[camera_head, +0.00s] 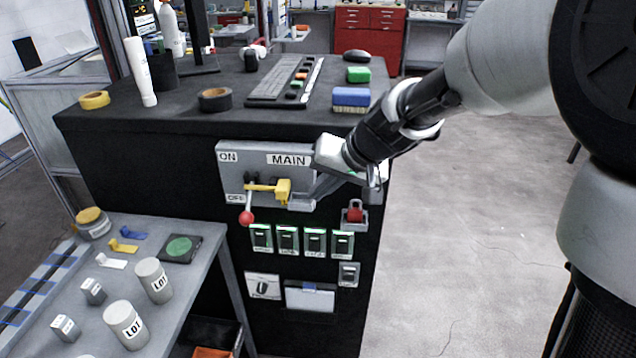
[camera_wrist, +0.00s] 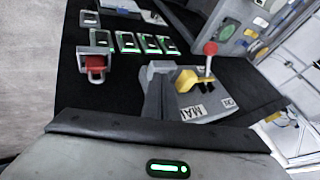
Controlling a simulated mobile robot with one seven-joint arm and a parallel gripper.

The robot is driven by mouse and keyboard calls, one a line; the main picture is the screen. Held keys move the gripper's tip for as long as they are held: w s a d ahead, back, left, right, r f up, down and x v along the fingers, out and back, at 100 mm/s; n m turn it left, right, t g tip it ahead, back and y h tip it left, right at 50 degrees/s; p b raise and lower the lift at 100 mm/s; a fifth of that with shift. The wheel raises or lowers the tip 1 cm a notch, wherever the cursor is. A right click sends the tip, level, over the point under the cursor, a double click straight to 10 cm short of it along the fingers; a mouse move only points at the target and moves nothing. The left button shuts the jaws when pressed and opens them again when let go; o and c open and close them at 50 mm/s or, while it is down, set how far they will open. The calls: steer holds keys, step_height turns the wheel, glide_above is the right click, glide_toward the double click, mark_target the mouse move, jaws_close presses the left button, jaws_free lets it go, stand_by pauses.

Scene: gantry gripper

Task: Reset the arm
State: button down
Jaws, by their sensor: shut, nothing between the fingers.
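My gripper (camera_head: 302,202) is shut and empty, just right of the yellow block of the MAIN switch. Its grey finger (camera_wrist: 157,88) also shows in the wrist view, close beside the yellow block (camera_wrist: 187,80); I cannot tell whether they touch. The grey switch panel (camera_head: 238,170) is on the front of the black cabinet. The ball shows in the wrist view too (camera_wrist: 210,48). My arm hides the panel's right part.
Below the panel are a red padlock (camera_head: 355,215) and several green-lit breakers (camera_head: 287,240). The cabinet top (camera_head: 225,125) carries tape rolls, a keyboard and a blue brush (camera_head: 351,97). A grey side table (camera_head: 190,300) with jars stands at left. The floor at right is clear.

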steer(key=p+v, duration=0.1)
steer(key=v, duration=0.8)
steer(key=s+d+t+h, duration=0.1)
steer(key=s+d+h, duration=0.2)
steer(key=s+d, duration=0.55)
steer(key=s+d+h, duration=0.3)
steer(key=s+d, duration=0.2)
steer(key=s, duration=0.6)
step_height(320, 180, up, 15)
steer(key=p, duration=1.5)
steer(key=shift+d+r+m, duration=0.15)
steer(key=shift+d+m, duration=0.1)
steer(key=shift+m, duration=0.15)
